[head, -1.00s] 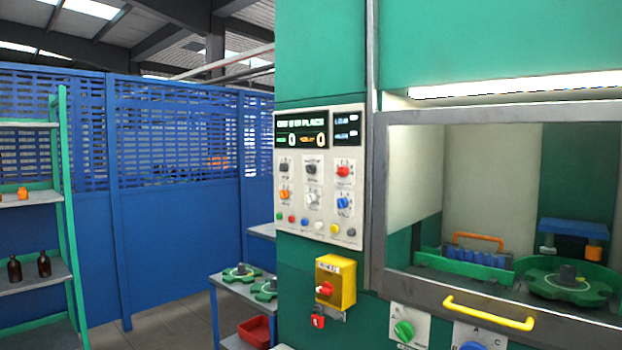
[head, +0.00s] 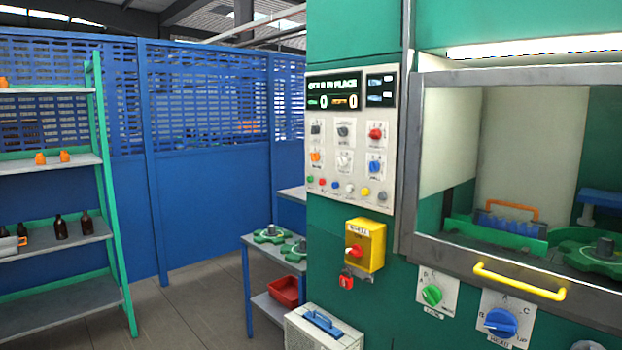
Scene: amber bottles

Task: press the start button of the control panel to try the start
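The control panel (head: 350,150) is a pale upright plate on the green machine, right of the middle in the head view. Its dark display (head: 337,92) has a line of text that seems to read "is in place" and two zeros. Below are two rows of knobs in black, red, orange, white and blue. Under them runs a row of small coloured buttons, with a green button (head: 310,179) at its left end. The labels are too small to read, so I cannot tell which is start. Neither of my grippers is in view.
A yellow box with a red switch (head: 355,252) and a red padlock hangs below the panel. At right is a window with a yellow handle (head: 518,281). A shelf (head: 50,161) with bottles stands left. A low table (head: 262,257) stands before the blue fence. Grey floor between is clear.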

